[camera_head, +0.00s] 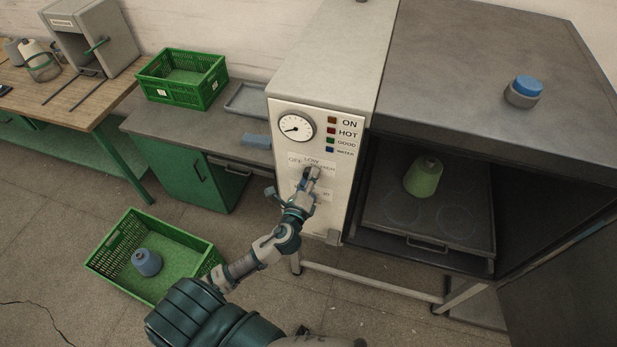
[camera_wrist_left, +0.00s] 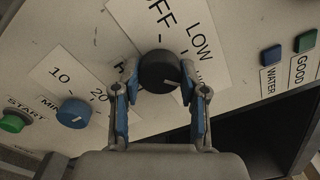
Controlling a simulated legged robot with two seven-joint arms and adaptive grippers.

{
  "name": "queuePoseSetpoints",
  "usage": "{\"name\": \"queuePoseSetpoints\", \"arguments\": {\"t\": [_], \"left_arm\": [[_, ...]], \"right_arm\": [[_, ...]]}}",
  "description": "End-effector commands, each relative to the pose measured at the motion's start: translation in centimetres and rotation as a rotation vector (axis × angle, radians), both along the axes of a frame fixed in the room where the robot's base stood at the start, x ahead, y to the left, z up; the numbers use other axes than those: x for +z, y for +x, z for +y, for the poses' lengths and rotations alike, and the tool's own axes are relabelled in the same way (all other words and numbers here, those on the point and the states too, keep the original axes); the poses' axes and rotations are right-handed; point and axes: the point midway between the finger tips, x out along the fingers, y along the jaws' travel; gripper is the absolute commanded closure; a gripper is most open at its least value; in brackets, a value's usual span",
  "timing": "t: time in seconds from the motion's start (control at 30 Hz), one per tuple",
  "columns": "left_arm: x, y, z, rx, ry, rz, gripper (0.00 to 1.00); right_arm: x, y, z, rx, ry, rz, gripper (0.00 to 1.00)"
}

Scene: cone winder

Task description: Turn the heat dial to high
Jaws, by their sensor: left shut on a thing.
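The heat dial is a round black knob (camera_wrist_left: 158,70) on the pale control panel, and a dark part of it shows in the head view (camera_head: 307,172). OFF and LOW are printed beside it; another label at its right is partly hidden by a finger. A short pale mark on the dial points to the lower right in the wrist view. My left gripper (camera_head: 310,177) is at the panel, with its blue-padded fingers (camera_wrist_left: 158,92) on either side of the dial, shut on it. My right gripper is not in view.
A gauge (camera_head: 295,127) and indicator lamps sit above the dial. A blue knob (camera_wrist_left: 74,112) and a green start button (camera_wrist_left: 13,122) are nearby. The open oven chamber at right holds a green cone (camera_head: 423,178). A green crate (camera_head: 190,245) with a blue cone stands on the floor.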

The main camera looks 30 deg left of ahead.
Motion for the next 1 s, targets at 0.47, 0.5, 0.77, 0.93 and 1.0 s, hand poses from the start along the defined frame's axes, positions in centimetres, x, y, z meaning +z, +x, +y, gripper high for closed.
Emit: {"name": "queuePoseSetpoints", "arguments": {"t": [0.47,0.5,0.77,0.93,1.0], "left_arm": [[-1.11,-0.20,-0.09,-0.003,0.169,0.064,0.93],[-1.12,-0.20,-0.09,-0.003,0.173,0.065,0.92],[-1.16,-0.20,-0.09,-0.003,0.179,0.068,0.92],[-1.16,-0.20,-0.10,-0.003,0.179,0.068,0.92],[-1.14,-0.20,-0.10,-0.003,0.179,0.067,0.40]], "right_arm": [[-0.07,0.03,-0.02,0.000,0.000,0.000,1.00],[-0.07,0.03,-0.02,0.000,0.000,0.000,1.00],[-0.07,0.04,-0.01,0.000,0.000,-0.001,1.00],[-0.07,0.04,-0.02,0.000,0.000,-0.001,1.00],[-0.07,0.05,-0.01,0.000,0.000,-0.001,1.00]]}}
